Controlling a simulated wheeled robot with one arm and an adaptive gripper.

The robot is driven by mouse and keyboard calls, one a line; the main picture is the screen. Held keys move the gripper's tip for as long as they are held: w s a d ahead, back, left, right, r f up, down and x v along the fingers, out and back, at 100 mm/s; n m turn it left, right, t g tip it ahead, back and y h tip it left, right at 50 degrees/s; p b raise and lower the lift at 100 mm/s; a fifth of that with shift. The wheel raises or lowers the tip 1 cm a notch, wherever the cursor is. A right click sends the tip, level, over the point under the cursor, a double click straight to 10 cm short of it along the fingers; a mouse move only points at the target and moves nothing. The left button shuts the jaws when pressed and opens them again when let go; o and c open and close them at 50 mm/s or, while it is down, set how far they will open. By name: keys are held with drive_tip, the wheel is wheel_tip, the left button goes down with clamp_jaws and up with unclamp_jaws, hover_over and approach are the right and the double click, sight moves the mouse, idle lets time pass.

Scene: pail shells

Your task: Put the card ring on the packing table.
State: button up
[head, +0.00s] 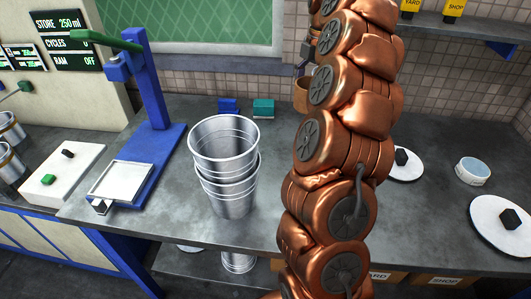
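A tan-brown ring (301,96), which looks like the card ring, shows just left of my copper arm at the back of the grey-topped table (150,225). My arm hides its right side. My gripper (304,72) is a dark shape at the ring's upper edge, mostly hidden behind the arm. It seems to touch the ring, but I cannot tell whether its fingers are closed on it or whether the ring is off the table. Which surface is the packing table is not marked in view.
Stacked metal pails (226,170) stand left of my arm. A blue press (150,100) with a white tray (120,181) is farther left. White discs with black knobs (503,222) and a small white-blue bowl (473,171) lie at right. Grey tabletop between them is bare.

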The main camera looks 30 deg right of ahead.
drive_tip(key=w+a+f+b, duration=0.55)
drive_tip(key=w+f, duration=0.35)
drive_tip(key=f, duration=0.3)
drive_tip(key=shift+n, duration=0.4)
drive_tip(key=shift+w+a+f+p, duration=0.15)
drive_tip(key=shift+f+p, duration=0.25)
drive_tip(key=shift+f, duration=1.25)
drive_tip(key=shift+a+f+p, duration=0.15)
drive_tip(key=shift+f+p, duration=0.2)
drive_tip(key=shift+f, duration=1.25)
drive_tip(key=shift+w+a+f+p, duration=0.15)
drive_tip(key=shift+f+p, duration=0.25)
drive_tip(key=shift+f, duration=1.25)
drive_tip(key=shift+s+f, duration=0.1)
drive_tip(key=shift+f, duration=0.1)
drive_tip(key=o, duration=0.6)
drive_tip(key=shift+o, duration=0.2)
drive_tip(key=shift+r, duration=0.1)
wheel_tip(320, 180, up, 12)
drive_tip(key=d+b, duration=0.1)
drive_tip(key=shift+d, duration=0.25)
drive_tip(key=shift+r, duration=0.1)
